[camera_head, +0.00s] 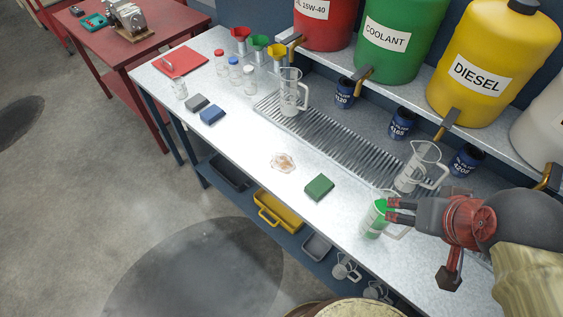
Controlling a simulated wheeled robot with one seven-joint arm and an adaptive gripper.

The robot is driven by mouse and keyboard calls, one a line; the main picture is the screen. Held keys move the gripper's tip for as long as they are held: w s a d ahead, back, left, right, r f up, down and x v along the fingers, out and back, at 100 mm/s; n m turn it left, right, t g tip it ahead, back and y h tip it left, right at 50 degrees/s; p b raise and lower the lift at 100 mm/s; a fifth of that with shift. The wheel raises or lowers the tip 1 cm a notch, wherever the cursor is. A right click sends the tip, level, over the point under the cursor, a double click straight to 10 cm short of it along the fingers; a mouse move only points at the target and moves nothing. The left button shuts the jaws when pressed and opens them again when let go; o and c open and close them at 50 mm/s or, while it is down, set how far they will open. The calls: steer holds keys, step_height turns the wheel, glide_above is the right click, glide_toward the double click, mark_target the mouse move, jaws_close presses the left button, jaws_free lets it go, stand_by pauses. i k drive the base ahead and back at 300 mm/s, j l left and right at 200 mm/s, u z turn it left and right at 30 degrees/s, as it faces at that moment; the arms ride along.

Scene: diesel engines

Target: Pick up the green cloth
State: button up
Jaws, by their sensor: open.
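The green cloth (319,187) is a small folded block lying flat on the light metal bench (240,140), near its front edge. The cloth is apart from the gripper and fully visible.
A wet-looking amber spill (284,161) lies left of the cloth. A clear jug (420,167) stands behind my gripper, another clear jug (291,92) farther back on the drain grate (330,135). Blue (212,115) and grey (196,102) cloths lie farther left. Bench around the green cloth is clear.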

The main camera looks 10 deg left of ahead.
mark_target(321, 185)
steer(key=i+j+z, duration=0.15)
steer(key=j+z, duration=0.65)
steer(key=i+l, duration=0.05)
steer(key=l, duration=0.05)
